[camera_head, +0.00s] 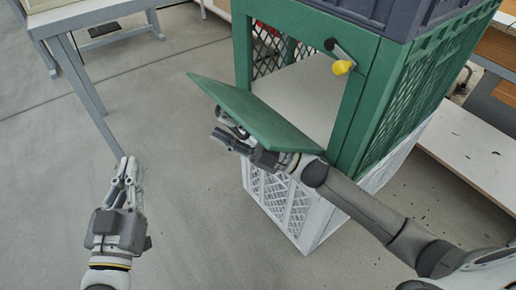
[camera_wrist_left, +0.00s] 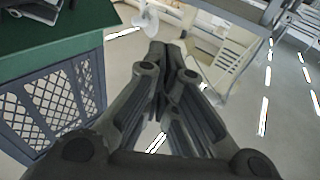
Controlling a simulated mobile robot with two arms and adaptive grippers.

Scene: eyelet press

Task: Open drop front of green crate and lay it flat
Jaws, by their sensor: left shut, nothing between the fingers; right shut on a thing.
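The green crate (camera_head: 372,100) stands on a white lattice crate. Its drop front (camera_head: 255,112) is swung partly down and sticks out from the opening, tilted, not flat. My right gripper (camera_head: 232,138) is at the panel's near edge, shut on it; its exact grip is partly hidden by the panel. My left gripper (camera_head: 128,168) is shut and empty, off to the left of the crates and apart from them. Its closed fingers (camera_wrist_left: 165,62) also show in the left wrist view.
The white lattice crate (camera_head: 288,205) is below. A dark grey crate (camera_head: 385,12) sits on top. A grey-legged table (camera_head: 90,14) is at upper left; a pale bench (camera_head: 468,150) is at right. The floor between my left gripper and the crates is clear.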

